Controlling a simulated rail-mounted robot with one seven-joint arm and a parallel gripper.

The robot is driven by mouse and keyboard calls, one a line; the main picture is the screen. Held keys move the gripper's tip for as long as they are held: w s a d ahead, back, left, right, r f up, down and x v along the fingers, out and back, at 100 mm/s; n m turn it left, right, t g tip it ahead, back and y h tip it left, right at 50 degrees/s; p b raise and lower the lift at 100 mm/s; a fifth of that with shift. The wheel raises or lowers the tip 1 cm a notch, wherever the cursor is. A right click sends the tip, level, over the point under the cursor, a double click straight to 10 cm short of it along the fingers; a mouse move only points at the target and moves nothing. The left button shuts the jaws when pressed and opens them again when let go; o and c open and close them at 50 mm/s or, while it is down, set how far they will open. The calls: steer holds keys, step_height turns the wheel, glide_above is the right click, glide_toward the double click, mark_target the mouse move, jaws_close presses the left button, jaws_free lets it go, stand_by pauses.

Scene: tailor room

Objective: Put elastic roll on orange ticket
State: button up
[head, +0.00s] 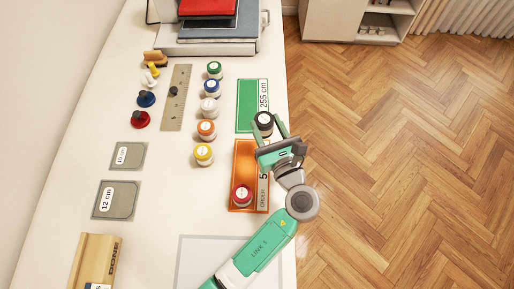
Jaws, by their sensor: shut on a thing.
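The orange ticket (239,158) lies flat near the right side of the white table, partly covered by my arm. My gripper (267,133) is shut on a dark roll with a white label on top (264,119), at the gap between the orange ticket and the green ticket. I cannot tell whether this dark roll is the elastic roll, or how high it is held.
The green ticket (247,100) lies just beyond. A column of several colour-topped rolls (209,106) stands left of the tickets. A ruler (178,90), pins and grey cards (118,207) lie further left. A wooden box (92,262) is at lower left. The table's right edge is close.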

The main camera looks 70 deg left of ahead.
steer(key=shift+s+a+f+n+g+h+b, duration=0.15)
steer(key=shift+s+a+f+n+g+b, duration=0.45)
steer(key=shift+f, duration=1.15)
steer(key=shift+s+a+f+n+g+h+b, duration=0.1)
steer(key=shift+s+f+n+g+b, duration=0.15)
steer(key=shift+s+f+n+g, duration=0.9)
steer(key=shift+s+a+f+n+g+h+b, duration=0.3)
steer(key=shift+f+g, duration=0.85)
steer(key=shift+f, duration=1.15)
steer(key=o, duration=1)
steer(key=shift+w, duration=0.1)
steer(key=shift+c, duration=0.2)
steer(key=shift+r, duration=0.3)
steer(key=v, duration=1.2)
steer(key=shift+f, duration=0.3)
